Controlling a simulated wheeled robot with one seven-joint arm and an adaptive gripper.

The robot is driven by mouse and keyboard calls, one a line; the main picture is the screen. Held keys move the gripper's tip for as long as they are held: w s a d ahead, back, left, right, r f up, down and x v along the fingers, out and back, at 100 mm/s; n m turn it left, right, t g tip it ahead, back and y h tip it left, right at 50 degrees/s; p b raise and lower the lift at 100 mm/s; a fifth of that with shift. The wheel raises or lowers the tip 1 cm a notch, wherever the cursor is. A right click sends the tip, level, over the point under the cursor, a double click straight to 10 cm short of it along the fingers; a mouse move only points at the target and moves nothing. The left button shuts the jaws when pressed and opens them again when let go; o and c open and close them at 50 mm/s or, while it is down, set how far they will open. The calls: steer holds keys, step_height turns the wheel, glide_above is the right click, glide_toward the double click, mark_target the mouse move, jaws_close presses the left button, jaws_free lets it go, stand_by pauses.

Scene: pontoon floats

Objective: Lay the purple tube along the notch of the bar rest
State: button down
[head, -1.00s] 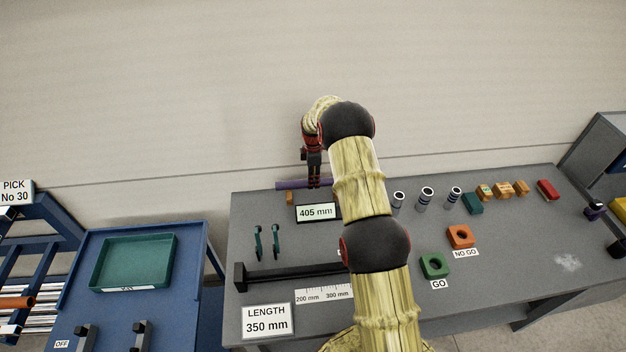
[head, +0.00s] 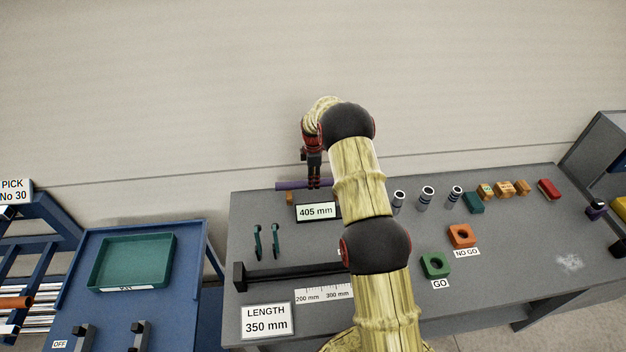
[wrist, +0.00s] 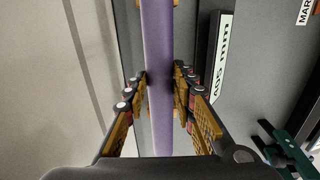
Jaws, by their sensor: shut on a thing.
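The purple tube (head: 292,185) is level at the back edge of the grey bench, behind the 405 mm sign. My gripper (head: 314,184) points down and is shut on the tube. In the wrist view the tube (wrist: 160,60) runs lengthwise between the two fingers (wrist: 161,88). An orange-brown block of the bar rest (head: 290,198) shows below the tube's left part. In the wrist view its block (wrist: 177,3) shows on both sides of the tube at the top edge. I cannot tell whether the tube touches the notch. My arm hides the tube's right part.
The 405 mm sign (head: 316,212) stands close in front of the tube. Two green hooked pieces (head: 267,241) and a black bar (head: 290,276) lie nearer. Grey cylinders (head: 427,194) and coloured blocks stand right of my arm. The wall is close behind the bench.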

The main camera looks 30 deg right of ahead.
steer(key=shift+f+b, duration=1.2)
steer(key=shift+f, duration=0.7)
steer(key=c, duration=1.4)
jaws_free()
step_height(320, 180, up, 12)
steer(key=shift+f, duration=0.1)
